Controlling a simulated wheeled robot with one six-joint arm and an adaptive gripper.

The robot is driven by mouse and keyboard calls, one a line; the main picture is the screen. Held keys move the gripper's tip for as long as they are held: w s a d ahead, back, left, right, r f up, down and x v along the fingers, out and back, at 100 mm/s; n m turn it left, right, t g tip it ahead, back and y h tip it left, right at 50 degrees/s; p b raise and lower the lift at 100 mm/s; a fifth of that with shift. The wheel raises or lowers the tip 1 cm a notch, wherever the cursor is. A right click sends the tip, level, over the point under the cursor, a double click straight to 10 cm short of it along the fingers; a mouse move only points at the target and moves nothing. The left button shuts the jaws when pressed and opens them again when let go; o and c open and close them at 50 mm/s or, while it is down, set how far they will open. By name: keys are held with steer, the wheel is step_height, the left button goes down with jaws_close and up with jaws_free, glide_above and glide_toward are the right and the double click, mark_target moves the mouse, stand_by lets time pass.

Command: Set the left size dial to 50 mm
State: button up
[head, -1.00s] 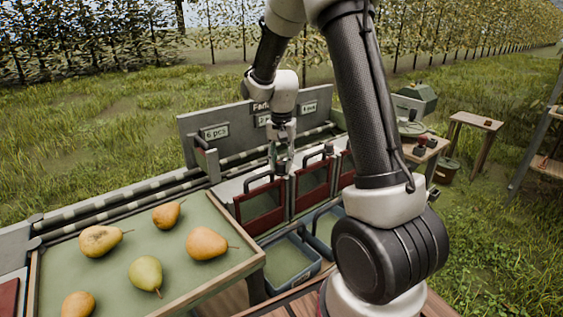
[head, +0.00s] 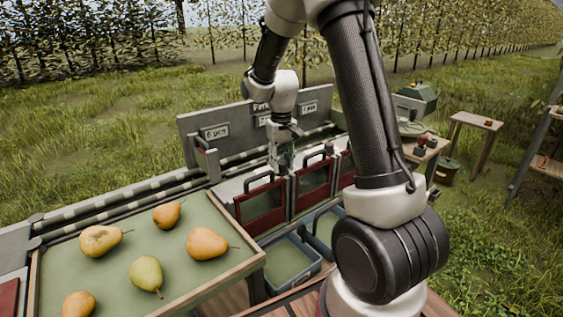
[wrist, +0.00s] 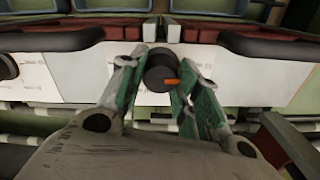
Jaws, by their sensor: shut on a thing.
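My gripper (head: 282,160) points down at the white panel behind the red-framed gates. In the wrist view my gripper (wrist: 164,58) has its two green fingers closed around a black round dial (wrist: 160,70), one on each side. An orange pointer on the dial points to the right in that view. The scale marks around this dial are mostly hidden by the fingers, so its value cannot be read. A second black dial (wrist: 7,67) shows at the left edge of the wrist view, with small marks beside it. In the head view the held dial is hidden behind my gripper.
Red-framed gates (head: 261,208) with black handles stand in front of the panel, above green bins (head: 312,266). A tray (head: 112,262) with several pears lies at left. A grey sign board (head: 190,125) stands behind. A small table (head: 430,150) is at right.

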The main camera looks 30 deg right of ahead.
mark_target(282, 162)
stand_by(0.4)
steer(key=o, duration=1)
step_height(282, 162, up, 12)
